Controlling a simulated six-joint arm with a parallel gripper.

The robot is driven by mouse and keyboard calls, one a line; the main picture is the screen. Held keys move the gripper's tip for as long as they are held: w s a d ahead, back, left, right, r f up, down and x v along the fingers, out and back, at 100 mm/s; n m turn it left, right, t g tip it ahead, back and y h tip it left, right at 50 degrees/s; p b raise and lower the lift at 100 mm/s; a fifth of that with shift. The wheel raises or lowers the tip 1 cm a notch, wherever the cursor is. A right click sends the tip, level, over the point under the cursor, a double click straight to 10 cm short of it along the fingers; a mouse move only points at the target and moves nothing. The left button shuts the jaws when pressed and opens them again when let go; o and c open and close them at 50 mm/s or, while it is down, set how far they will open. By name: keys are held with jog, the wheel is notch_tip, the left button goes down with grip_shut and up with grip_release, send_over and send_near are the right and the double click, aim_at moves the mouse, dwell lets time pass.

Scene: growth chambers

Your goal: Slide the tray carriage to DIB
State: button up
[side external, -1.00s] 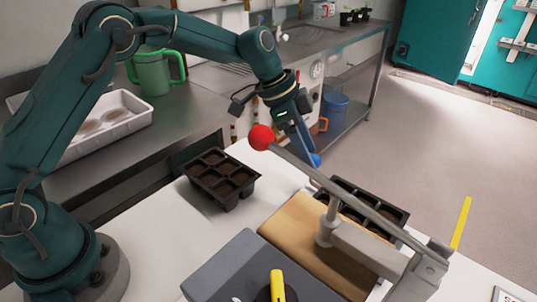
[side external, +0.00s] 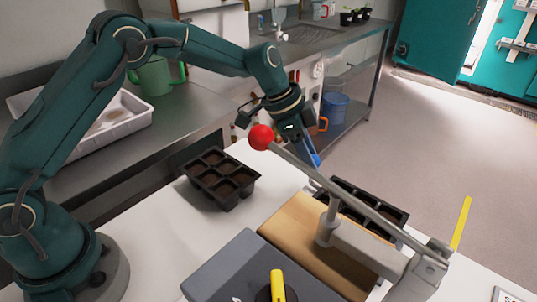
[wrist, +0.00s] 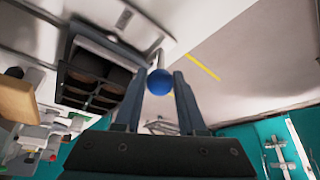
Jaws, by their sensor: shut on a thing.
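A black multi-cell tray (side external: 398,215) stands behind the tan block, partly hidden by a grey lever. It looks like the tray beside the blue ball knob (wrist: 159,82) in the wrist view, where the dark tray (wrist: 72,97) shows at left. My gripper (side external: 314,158) is at the knob, beyond the red ball. In the wrist view my gripper (wrist: 166,88) has its two fingers on either side of the knob, shut on it. The carriage under the tray is mostly hidden. I cannot read any DIB mark.
A grey lever (side external: 375,217) with a red ball end (side external: 261,137) crosses in front of the tray. A tan block (side external: 290,225), a grey box (side external: 235,265) and another black tray (side external: 222,178) stand on the white table. A yellow strip (side external: 461,223) stands at right.

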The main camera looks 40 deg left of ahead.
jog(key=shift+s+r, duration=0.1)
jog(key=shift+s, duration=5.25)
jog(key=o, duration=0.9)
notch_tip(320, 180, up, 8)
jog(key=shift+d, duration=0.15)
